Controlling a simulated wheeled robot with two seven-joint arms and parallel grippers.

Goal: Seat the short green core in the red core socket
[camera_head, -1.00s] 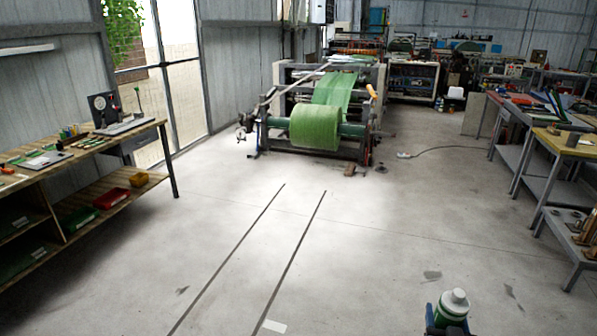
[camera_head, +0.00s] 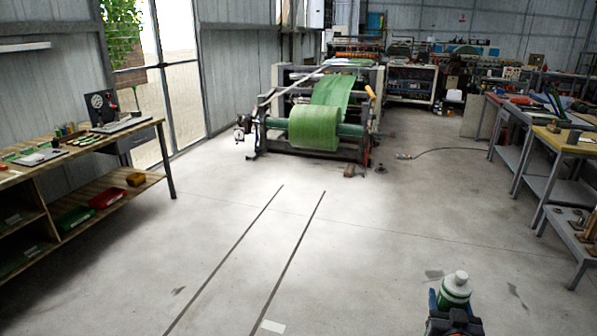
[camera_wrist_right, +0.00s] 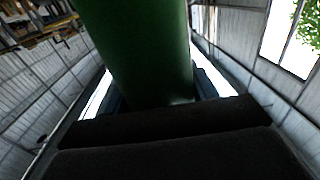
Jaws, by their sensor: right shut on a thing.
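The short green core (camera_head: 456,287) is a green cylinder with a pale cap-like top end. It is at the bottom right of the head view, slightly tilted. My right gripper (camera_head: 452,308) is shut on it. In the right wrist view the green core (camera_wrist_right: 145,50) fills the middle, between the fingers of the gripper (camera_wrist_right: 155,100). My left gripper is not in view. I cannot make out a red core socket in these frames.
A green roll (camera_head: 314,128) sits on a machine at the back middle. A wooden bench (camera_head: 75,160) with a red bin (camera_head: 107,198) stands at the left. Tables and a low grey stand (camera_head: 566,230) are at the right. The middle floor (camera_head: 370,240) is clear.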

